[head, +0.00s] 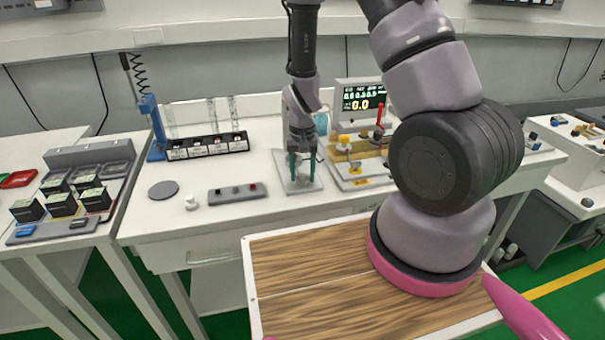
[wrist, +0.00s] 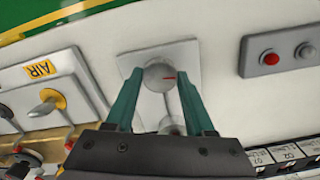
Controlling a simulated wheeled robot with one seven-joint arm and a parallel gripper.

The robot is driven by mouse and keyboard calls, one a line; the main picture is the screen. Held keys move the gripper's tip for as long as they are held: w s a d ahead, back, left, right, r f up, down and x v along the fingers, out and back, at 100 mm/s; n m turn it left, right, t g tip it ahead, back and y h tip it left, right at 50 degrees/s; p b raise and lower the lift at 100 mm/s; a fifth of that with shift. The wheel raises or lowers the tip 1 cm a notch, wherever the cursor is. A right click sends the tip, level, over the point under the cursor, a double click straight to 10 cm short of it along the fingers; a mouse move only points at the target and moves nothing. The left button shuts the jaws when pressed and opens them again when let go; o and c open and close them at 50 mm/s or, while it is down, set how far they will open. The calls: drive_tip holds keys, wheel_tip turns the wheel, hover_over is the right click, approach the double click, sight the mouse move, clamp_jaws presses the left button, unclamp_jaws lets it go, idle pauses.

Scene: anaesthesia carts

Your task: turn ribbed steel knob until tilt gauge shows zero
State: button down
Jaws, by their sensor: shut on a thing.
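The steel knob (wrist: 157,82) is round and grey with a short red mark, and sits on a pale upright-edged plate (head: 281,169) on the bench. My gripper (wrist: 161,74) has its two teal fingers on either side of the knob, shut on it. In the head view my gripper (head: 302,174) points down at the plate, and its fingers mostly hide the knob. The red mark points to the right in the wrist view.
A panel with yellow and red-topped valves (head: 350,178) stands close to the right of my gripper. A grey button box (head: 236,193) lies to the left. A wooden-topped tray (head: 300,300) is in front.

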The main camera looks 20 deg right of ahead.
sight(302, 177)
drive_tip(key=shift+m, duration=0.3)
idle(0.4)
drive_tip(key=shift+c, duration=1.3)
unclamp_jaws()
drive_tip(key=shift+r, duration=0.1)
wheel_tip(302, 177, up, 11)
